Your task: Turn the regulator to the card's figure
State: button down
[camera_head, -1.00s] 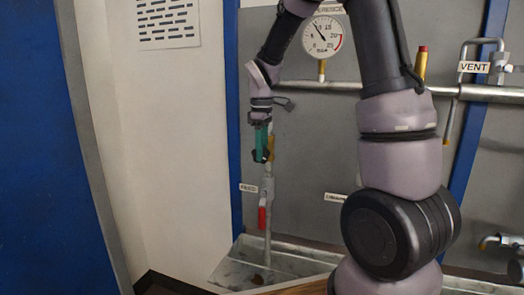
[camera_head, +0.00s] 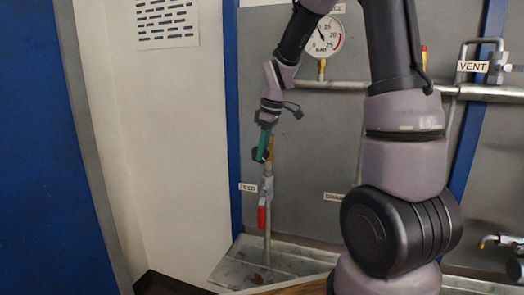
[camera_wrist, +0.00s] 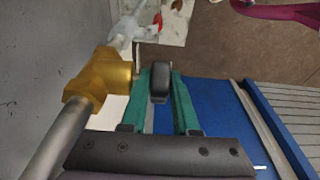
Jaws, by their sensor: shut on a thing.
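The regulator is a brass body (camera_wrist: 100,82) on a pipe, with a black knob (camera_wrist: 160,84) at its side. In the head view the brass body (camera_head: 271,148) sits on the upright feed pipe, partly hidden by my gripper (camera_head: 262,152). My gripper's green fingers (camera_wrist: 160,78) lie on either side of the black knob and are shut on it. A round pressure gauge (camera_head: 323,38) hangs on the panel; its needle points up and left, but the exact reading is too small to tell. A label above it is partly hidden by my arm. No legible figure card shows.
A red-handled valve (camera_head: 262,218) is lower on the same pipe, beside a small label (camera_head: 248,187). A metal tray (camera_head: 240,268) lies below. A VENT label (camera_head: 472,66) and pipework are at the right. A printed sheet (camera_head: 167,22) is on the left wall.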

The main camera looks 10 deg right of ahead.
jog(key=c, duration=0.9)
grip_release()
jog(key=shift+c, duration=0.2)
jog(key=v, duration=1.1)
jog(key=s+d+r+m+t, duration=0.1)
jog(key=s+r+m+t, duration=0.1)
jog(key=s+m, duration=0.5)
jog(key=s+d+r+m+t, duration=0.2)
jog(key=s+r+m+t, duration=0.1)
jog(key=s+m, duration=0.5)
jog(key=s, duration=0.3)
jog(key=shift+s+d+r+t, duration=0.2)
jog(key=shift+s+t, duration=0.1)
jog(key=shift+t, duration=0.1)
